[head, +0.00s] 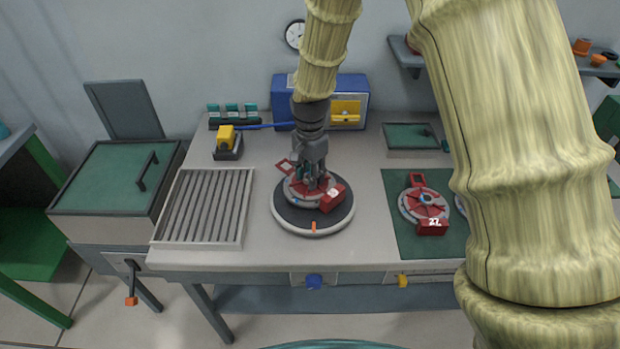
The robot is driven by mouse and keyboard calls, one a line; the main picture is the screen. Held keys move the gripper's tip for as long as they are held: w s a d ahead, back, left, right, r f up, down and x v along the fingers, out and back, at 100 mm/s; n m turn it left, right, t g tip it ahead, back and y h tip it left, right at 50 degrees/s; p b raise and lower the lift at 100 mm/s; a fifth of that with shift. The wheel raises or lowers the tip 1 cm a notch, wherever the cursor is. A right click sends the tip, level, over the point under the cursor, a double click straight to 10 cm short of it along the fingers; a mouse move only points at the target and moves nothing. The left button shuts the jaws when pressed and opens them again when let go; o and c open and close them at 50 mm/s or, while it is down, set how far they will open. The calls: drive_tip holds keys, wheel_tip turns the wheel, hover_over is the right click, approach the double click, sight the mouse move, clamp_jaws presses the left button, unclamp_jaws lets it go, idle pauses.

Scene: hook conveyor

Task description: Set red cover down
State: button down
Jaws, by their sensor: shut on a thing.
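My gripper (312,183) points down over a round black turntable (287,216) with a pale rim and an orange mark at its front. It is shut on a red cover (332,197), which has a red block at its front right and a square red loop at its back left. A grey round body shows under the cover's red parts, above the turntable. The fingers partly hide the middle of the cover. I cannot tell whether the cover touches what is below it.
A similar red-and-grey disc (423,204) with a block marked 22 lies on a green mat (404,243) at right. A slatted metal rack (205,207) is left of the turntable. A blue box (281,84) and a green tray (405,136) stand behind. My arm hides part of the right side.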

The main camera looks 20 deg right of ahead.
drive_tip(key=shift+f+p, duration=0.45)
drive_tip(key=shift+f, duration=0.7)
drive_tip(key=shift+f, duration=0.1)
drive_tip(key=c, duration=1)
unclamp_jaws()
drive_tip(key=shift+c, duration=0.2)
wheel_tip(320, 180, up, 12)
drive_tip(key=b, duration=0.4)
